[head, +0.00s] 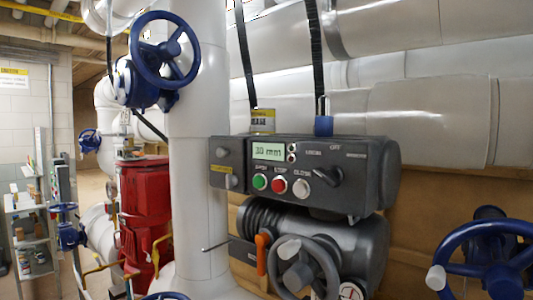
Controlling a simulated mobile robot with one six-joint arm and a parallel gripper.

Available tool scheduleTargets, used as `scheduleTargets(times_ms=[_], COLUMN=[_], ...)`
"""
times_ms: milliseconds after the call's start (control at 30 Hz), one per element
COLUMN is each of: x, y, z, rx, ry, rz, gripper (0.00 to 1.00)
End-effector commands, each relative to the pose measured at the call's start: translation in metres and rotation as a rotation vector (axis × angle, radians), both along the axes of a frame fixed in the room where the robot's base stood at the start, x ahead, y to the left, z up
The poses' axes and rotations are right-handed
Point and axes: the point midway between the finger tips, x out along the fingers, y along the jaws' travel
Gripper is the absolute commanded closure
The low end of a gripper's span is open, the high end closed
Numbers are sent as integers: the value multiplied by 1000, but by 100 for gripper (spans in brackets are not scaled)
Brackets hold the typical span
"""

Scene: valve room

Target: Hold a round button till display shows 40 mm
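A dark grey control box (330,160) sits at the middle of the head view, in front of the pipes. Its small green-lit display (268,151) appears to read 30 mm. Below it are three round buttons in a row: a green button (260,182) at left, a red button (279,185) in the middle and a pale grey button (300,188) at right. Their small labels look like OPEN, STOP and CLOSE. A black rotary selector (328,176) is to their right. Nothing covers the buttons. My gripper is not in view.
A grey handwheel (303,268) and an orange lever (262,252) stick out below the box. A blue handwheel (165,50) is at upper left, and another blue handwheel (490,255) is at lower right. A red housing (145,215) stands left of the white vertical pipe (200,130).

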Motion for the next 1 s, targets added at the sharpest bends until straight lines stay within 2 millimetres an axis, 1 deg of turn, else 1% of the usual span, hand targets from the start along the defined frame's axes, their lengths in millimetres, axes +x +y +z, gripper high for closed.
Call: scheduleTargets(times_ms=[467,500,567,700,767,800,833,1000], x=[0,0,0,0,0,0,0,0], y=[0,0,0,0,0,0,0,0], z=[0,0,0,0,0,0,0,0], rx=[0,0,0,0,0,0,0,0], ry=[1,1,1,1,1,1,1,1], rz=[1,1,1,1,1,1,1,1], gripper=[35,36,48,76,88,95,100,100])
